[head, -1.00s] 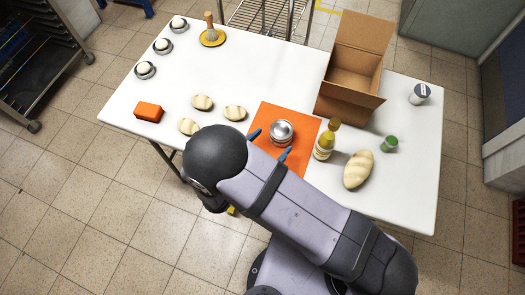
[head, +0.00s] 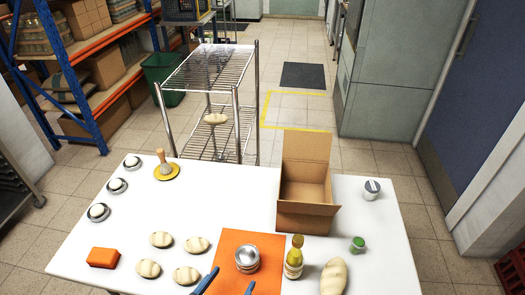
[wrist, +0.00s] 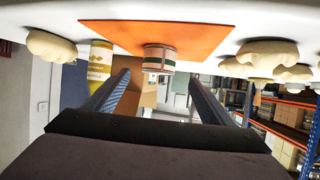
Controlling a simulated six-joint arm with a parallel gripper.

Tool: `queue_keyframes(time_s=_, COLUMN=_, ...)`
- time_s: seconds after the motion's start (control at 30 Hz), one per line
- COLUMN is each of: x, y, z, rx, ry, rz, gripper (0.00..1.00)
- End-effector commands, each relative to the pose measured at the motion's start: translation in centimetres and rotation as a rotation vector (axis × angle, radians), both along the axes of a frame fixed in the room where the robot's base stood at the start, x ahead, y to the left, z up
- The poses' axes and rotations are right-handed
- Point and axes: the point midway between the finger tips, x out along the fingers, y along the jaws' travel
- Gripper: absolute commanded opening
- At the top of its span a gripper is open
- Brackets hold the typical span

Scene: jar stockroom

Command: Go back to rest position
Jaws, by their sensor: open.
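My gripper (head: 228,286) shows at the bottom edge of the head view as two blue fingertips, spread apart and empty. A round silver-topped jar (head: 247,260) stands on the orange mat (head: 269,248), just beyond the fingertips. In the wrist view, which appears upside down, the two open fingers (wrist: 158,82) point toward the jar (wrist: 159,59), whose side shows pale and green bands. The jar stands on the mat (wrist: 110,32) ahead of the fingers. The rest of my arm is out of the head view.
A bottle (head: 294,258) and a pale loaf-shaped item (head: 334,278) stand right of the mat. An open cardboard box (head: 305,190) is behind. Several loaf shapes (head: 160,239) and an orange block (head: 103,258) lie left. A wire rack (head: 210,72) stands beyond the table (head: 225,195).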

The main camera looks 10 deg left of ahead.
Motion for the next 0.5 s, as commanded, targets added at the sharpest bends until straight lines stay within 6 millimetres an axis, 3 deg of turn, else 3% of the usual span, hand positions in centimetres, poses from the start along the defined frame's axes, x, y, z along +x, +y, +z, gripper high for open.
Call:
queue_keyframes(time_s=0.4, x=7.1, y=0.3, z=3.6, rx=0.293, ry=0.327, rz=0.025, gripper=0.76)
queue_keyframes(time_s=0.5, x=7.9, y=0.1, z=4.3, rx=0.364, ry=0.429, rz=0.061, gripper=0.76)
